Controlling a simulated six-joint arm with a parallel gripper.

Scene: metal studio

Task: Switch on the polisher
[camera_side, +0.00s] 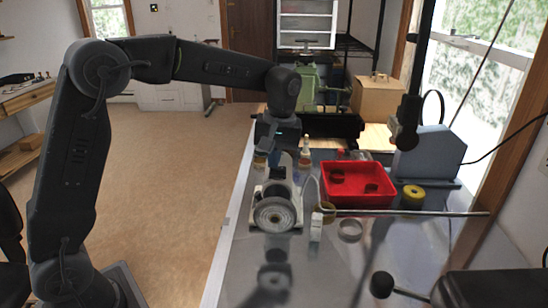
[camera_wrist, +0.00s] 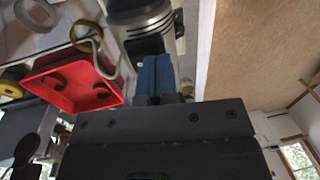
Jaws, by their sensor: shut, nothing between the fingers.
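The polisher (camera_side: 282,190) is a small pale machine on the grey metal bench, with a round grey wheel (camera_side: 274,214) facing the side camera. My gripper (camera_side: 268,158) points down just above and behind the polisher's body in the side view. It is shut and empty. In the wrist view the polisher (camera_wrist: 143,22) is at the top centre, close beyond the fingers (camera_wrist: 157,62). I cannot tell whether the fingertips touch it. The switch cannot be made out in either view, and I cannot tell whether the wheel is turning.
A red tray (camera_side: 358,199) holding dark round pieces stands right of the polisher. A yellow roll (camera_side: 413,193), a pale ring (camera_side: 350,231), a small white box (camera_side: 316,227) and a long thin rod (camera_side: 440,213) lie nearby. A bottle (camera_side: 305,153) stands behind. The bench's left edge is close.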

